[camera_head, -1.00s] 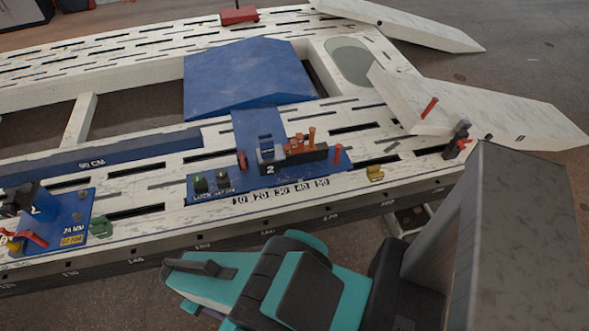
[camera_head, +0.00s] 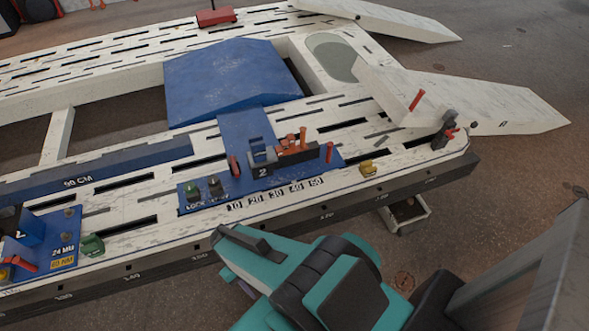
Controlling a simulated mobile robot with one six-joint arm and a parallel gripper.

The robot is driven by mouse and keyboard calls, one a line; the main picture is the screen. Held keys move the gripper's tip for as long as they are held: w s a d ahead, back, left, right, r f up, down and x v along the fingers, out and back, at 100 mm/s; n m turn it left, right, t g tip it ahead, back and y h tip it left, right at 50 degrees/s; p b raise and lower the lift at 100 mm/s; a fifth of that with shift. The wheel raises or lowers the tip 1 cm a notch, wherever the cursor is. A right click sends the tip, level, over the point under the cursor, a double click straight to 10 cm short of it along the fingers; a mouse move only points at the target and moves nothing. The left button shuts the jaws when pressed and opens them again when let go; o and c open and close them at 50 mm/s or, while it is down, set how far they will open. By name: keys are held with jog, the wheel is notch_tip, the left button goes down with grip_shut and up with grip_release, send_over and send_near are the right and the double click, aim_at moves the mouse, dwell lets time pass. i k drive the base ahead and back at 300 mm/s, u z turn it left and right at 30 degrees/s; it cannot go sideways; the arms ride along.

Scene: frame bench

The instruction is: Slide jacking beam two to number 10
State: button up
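Jacking beam two is the blue beam with a broad, ridged blue top (camera_head: 235,85) in the frame's opening. Its near end carries a dark block marked "2" (camera_head: 263,170) with orange-red levers (camera_head: 297,143). The block stands on a blue plate (camera_head: 218,203) behind a number strip (camera_head: 277,194) reading 10 to 50 from left to right. I cannot tell which number the beam lines up with. My teal and dark gripper (camera_head: 232,255) is in front of the bench's near edge, below the strip and apart from it. Its fingers are seen too obliquely to tell their opening.
Red pins flank the block. Another blue station (camera_head: 50,245) sits at left. White ramps (camera_head: 470,95) extend right.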

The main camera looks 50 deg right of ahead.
aim_at(231, 82)
jog(key=u, duration=1.15)
jog(key=k, duration=0.1)
jog(key=z, duration=2.4)
jog(key=k, duration=0.9)
jog(key=u, duration=0.15)
jog(key=i, duration=0.6)
